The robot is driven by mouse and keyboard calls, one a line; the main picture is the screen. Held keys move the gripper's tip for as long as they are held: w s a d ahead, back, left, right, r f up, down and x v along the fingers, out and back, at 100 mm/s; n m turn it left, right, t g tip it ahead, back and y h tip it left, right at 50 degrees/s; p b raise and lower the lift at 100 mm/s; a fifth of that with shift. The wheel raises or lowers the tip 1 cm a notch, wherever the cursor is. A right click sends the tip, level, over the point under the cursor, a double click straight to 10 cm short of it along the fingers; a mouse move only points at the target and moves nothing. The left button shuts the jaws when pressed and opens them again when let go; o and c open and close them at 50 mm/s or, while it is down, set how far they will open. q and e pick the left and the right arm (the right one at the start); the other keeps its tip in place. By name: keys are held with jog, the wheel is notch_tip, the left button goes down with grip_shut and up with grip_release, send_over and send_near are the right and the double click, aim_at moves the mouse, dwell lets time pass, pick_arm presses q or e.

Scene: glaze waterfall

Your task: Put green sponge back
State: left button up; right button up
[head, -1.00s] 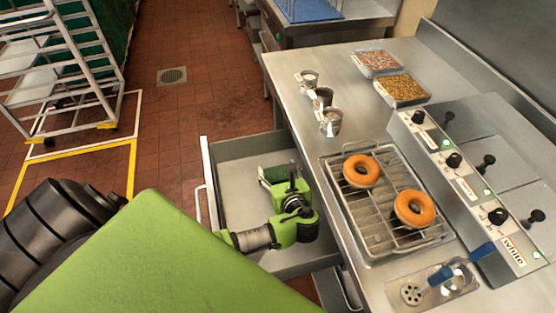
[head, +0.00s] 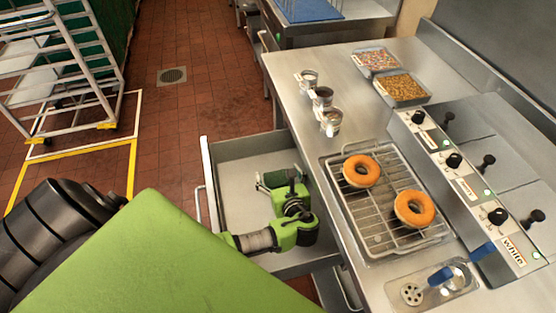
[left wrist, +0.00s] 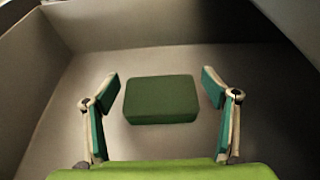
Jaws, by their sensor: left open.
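The green sponge (left wrist: 161,98) lies flat on the floor of the open drawer (head: 237,196). My left gripper (left wrist: 160,90) is open inside the drawer, with one finger on each side of the sponge and a gap between each finger and it. In the head view my left gripper (head: 280,181) largely hides the sponge, and a dark green patch shows at its fingers. My right gripper is not in view.
Two orange-glazed donuts (head: 361,171) sit on a wire rack (head: 378,222) on the counter, beside the drawer. Several small cups (head: 322,98) and two topping trays (head: 402,88) stand further back. The drawer walls (left wrist: 45,75) surround the gripper.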

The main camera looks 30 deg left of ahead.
pick_arm(q)
jog(key=v, duration=1.2)
